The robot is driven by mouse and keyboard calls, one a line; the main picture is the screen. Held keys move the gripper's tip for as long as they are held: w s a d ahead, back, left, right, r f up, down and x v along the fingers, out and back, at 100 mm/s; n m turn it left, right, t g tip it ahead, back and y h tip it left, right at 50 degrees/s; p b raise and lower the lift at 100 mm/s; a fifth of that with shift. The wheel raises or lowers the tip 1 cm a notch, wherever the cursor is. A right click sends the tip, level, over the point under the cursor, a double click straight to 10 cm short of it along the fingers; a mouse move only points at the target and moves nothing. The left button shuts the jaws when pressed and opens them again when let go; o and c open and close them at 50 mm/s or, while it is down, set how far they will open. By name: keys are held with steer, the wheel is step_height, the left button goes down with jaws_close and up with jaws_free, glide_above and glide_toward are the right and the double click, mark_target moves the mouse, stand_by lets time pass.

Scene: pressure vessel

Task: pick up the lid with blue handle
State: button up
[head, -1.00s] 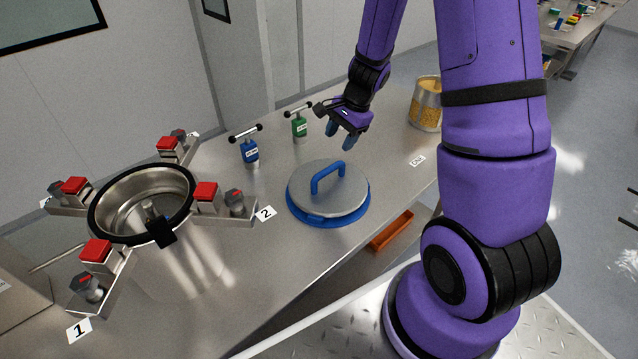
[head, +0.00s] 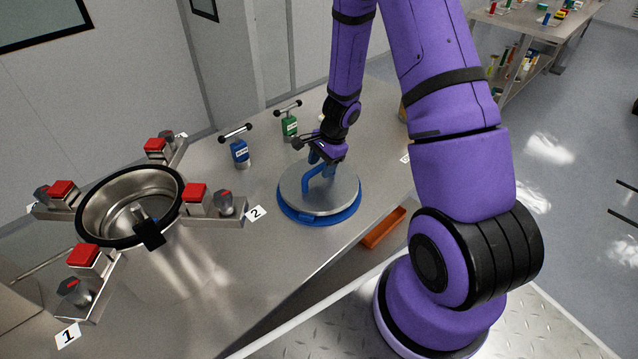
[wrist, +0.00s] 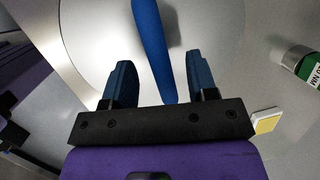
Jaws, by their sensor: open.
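The lid (head: 338,200) is a grey metal disc with a blue rim, lying flat on the steel table. Its blue handle (head: 308,184) stands up from the middle as an arch. In the wrist view the lid (wrist: 90,35) fills the upper part, and the blue handle (wrist: 152,50) runs between the fingers. My gripper (head: 318,165) is over the lid, by the right part of the handle. In the wrist view my gripper (wrist: 162,80) is open, one finger on each side of the handle, with gaps showing. The exact finger height is hard to tell.
An open steel vessel (head: 98,208) with red-topped clamps stands at the left. A blue-labelled tool (head: 240,153) and a green-labelled tool (head: 290,126) stand behind the lid. An orange bin (head: 383,229) sits below the table's front edge.

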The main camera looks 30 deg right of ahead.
steer(key=shift+x, duration=1.85)
jaws_close()
